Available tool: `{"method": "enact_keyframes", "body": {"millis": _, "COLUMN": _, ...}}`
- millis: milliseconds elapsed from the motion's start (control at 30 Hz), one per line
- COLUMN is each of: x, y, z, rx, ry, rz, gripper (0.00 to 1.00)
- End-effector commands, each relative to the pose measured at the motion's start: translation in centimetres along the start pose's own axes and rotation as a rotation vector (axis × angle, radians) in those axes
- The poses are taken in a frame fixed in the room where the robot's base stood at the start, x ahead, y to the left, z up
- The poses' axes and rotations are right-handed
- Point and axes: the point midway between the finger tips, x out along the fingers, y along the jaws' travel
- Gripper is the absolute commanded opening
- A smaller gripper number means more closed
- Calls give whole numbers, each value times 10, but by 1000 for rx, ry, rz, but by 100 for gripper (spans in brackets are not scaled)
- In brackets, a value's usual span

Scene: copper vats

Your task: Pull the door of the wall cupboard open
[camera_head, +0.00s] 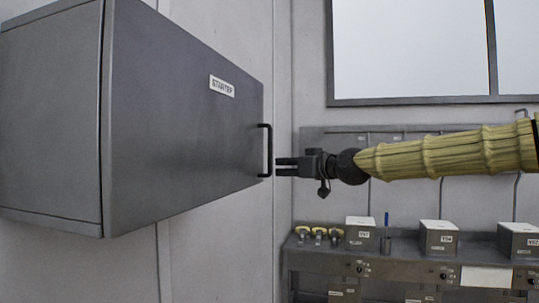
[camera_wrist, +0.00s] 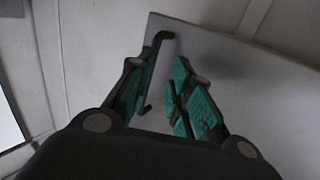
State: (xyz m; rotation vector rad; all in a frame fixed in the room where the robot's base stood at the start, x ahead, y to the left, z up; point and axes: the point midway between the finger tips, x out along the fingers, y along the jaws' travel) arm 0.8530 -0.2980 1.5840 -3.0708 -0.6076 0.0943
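The grey wall cupboard (camera_head: 50,115) fills the left of the head view. Its door (camera_head: 180,120) bears a white label reading "STARTER" and looks shut, with no gap visible. A dark upright bar handle (camera_head: 268,150) is at the door's right edge; it also shows in the wrist view (camera_wrist: 161,48). My gripper (camera_head: 279,167) is just right of the handle's lower half, fingers pointing left towards it. In the wrist view my gripper (camera_wrist: 160,92) has its green-padded fingers apart, with the handle seen between them, close to the left finger. Contact cannot be told.
A grey workbench (camera_head: 400,262) stands below right, with several labelled boxes (camera_head: 438,238) and yellow-topped items (camera_head: 318,232) on it. A window (camera_head: 410,50) is above.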

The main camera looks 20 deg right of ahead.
Motion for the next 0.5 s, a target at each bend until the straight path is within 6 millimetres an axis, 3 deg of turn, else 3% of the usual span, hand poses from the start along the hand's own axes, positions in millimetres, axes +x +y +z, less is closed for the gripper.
{"method": "enact_keyframes", "body": {"millis": 33, "x": -8, "y": 4, "z": -18, "rx": -8, "ry": 22, "rz": 1, "gripper": 21}}
{"method": "enact_keyframes", "body": {"millis": 100, "x": -16, "y": 7, "z": -35, "rx": -18, "ry": 42, "rz": 3, "gripper": 21}}
{"method": "enact_keyframes", "body": {"millis": 200, "x": -21, "y": 9, "z": -48, "rx": -24, "ry": 57, "rz": 3, "gripper": 21}}
{"method": "enact_keyframes", "body": {"millis": 500, "x": -2, "y": 9, "z": -52, "rx": -26, "ry": 56, "rz": 4, "gripper": 21}}
